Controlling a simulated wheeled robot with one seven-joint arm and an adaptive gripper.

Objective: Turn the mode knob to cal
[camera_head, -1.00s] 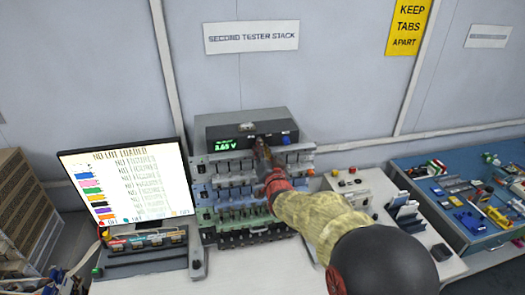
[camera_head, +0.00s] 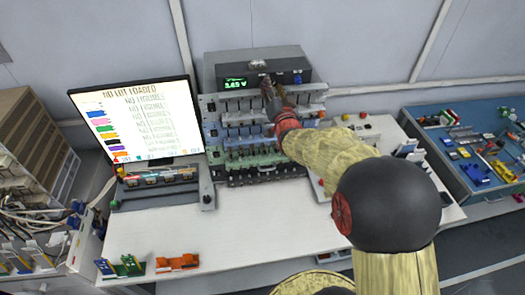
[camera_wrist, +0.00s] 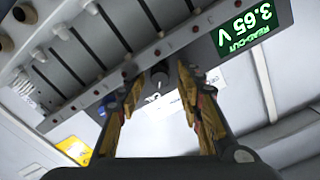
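The dark tester box (camera_head: 225,70) stands on top of the rack, with a green read-out (camera_head: 235,83) of 3.65 V, which also shows in the wrist view (camera_wrist: 252,24). A small dark knob (camera_wrist: 158,80) on its face shows in the wrist view, between the fingertips of my gripper (camera_wrist: 158,72). Gaps show on both sides of the knob, so the fingers look open around or just before it; I cannot tell the depth. The knob's markings are unreadable. In the head view my gripper (camera_head: 266,82) is at the box front and hides the knob.
A blue knob (camera_head: 297,79) sits at the box's right end. Below are rack rows of clips (camera_head: 245,153). A monitor (camera_head: 140,125) reading "NO LOT LOADED" stands left. A blue bench (camera_head: 440,125) with small parts is at right. The white tabletop (camera_head: 250,225) in front is mostly clear.

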